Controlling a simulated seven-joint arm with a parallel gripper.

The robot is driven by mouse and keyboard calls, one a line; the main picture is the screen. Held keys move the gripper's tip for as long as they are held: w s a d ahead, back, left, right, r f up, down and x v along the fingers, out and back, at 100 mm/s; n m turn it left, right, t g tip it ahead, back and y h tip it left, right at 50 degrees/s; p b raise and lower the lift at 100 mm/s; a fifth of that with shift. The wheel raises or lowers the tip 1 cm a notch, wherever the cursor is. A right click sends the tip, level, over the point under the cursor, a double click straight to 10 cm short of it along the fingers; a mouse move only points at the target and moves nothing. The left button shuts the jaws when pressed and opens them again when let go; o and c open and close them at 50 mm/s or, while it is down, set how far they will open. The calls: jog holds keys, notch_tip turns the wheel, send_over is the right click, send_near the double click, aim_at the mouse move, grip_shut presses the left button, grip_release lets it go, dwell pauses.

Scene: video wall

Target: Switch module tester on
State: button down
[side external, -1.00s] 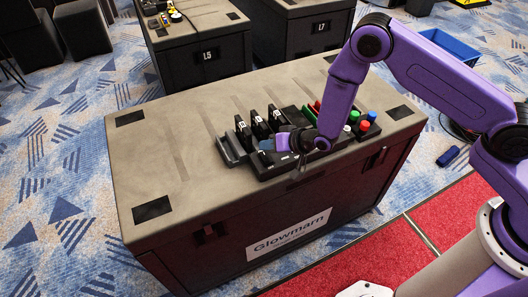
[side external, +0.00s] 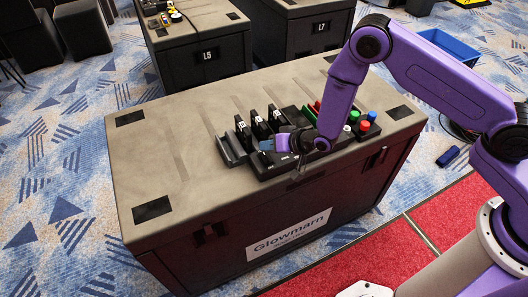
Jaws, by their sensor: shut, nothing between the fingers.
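A black device that looks like the module tester (side external: 262,166) lies on the front part of the case top. Several upright black modules (side external: 259,127) with white labels stand along its back left. My gripper (side external: 272,146) is low over the tester, its fingers pointing left, close to or touching its top. The fingers are small in the picture and read as shut with nothing held. My purple wrist hides part of the tester. Its switch cannot be made out.
The case top (side external: 150,150) is clear at left and back. Cases labelled L5 (side external: 208,55) and L7 (side external: 321,27) stand behind.

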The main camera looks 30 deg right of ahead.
aim_at(269, 158)
jog(key=shift+w+f, duration=0.1)
jog(key=shift+f, duration=0.2)
jog(key=shift+f, duration=0.35)
dwell(0.7)
dwell(0.3)
jog(key=shift+r, duration=0.8)
jog(key=shift+s+r, duration=0.25)
jog(key=shift+r, duration=1)
jog(key=shift+s+r, duration=0.25)
jog(key=shift+r, duration=0.95)
jog(key=shift+r, duration=0.1)
